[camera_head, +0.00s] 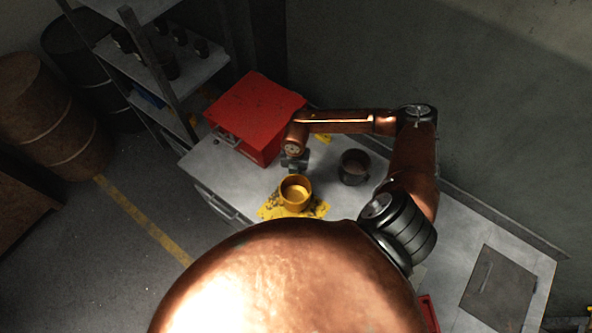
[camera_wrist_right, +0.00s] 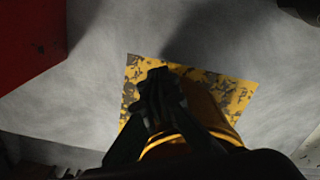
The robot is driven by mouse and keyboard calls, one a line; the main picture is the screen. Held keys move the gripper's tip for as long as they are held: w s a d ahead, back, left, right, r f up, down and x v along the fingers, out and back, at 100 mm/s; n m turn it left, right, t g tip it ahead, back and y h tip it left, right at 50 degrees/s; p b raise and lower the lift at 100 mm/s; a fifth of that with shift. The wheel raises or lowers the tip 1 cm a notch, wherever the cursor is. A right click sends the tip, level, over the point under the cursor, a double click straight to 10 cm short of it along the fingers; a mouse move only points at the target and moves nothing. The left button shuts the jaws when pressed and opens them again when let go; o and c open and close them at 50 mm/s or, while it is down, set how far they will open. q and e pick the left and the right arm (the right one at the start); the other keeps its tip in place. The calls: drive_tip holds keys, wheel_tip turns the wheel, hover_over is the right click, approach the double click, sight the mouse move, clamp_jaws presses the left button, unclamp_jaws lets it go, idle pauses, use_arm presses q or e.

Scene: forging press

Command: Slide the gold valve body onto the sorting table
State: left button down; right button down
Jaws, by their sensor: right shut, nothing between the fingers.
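The gold valve body (camera_head: 295,194) is a short, open-topped cylinder standing upright. It stands on a worn yellow patch (camera_head: 268,211) on the grey table (camera_head: 240,182). My right gripper (camera_head: 291,168) is shut and empty, pointing down at the far side of the valve body. In the right wrist view, its closed fingers (camera_wrist_right: 159,82) cover part of the valve body (camera_wrist_right: 203,108), and the yellow patch (camera_wrist_right: 236,96) shows around them. I cannot tell whether the fingers touch the valve body. My left gripper is not in view.
A red box (camera_head: 256,112) stands at the table's far left; it also shows in the right wrist view (camera_wrist_right: 28,40). A dark cylindrical pot (camera_head: 354,167) stands right of the valve body. Shelving (camera_head: 165,65) and rusty drums (camera_head: 45,115) are at the left. A wall (camera_head: 490,120) lies behind.

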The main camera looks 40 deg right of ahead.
sight(294, 189)
drive_tip(key=shift+s, duration=0.15)
drive_tip(key=shift+s+a+f, duration=0.1)
drive_tip(key=shift+s+a, duration=1)
drive_tip(key=shift+a, duration=0.1)
drive_tip(key=shift+s+a, duration=0.3)
drive_tip(key=shift+s, duration=0.05)
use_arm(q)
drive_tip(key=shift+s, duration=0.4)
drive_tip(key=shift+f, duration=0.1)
use_arm(e)
drive_tip(key=shift+w+d, duration=0.15)
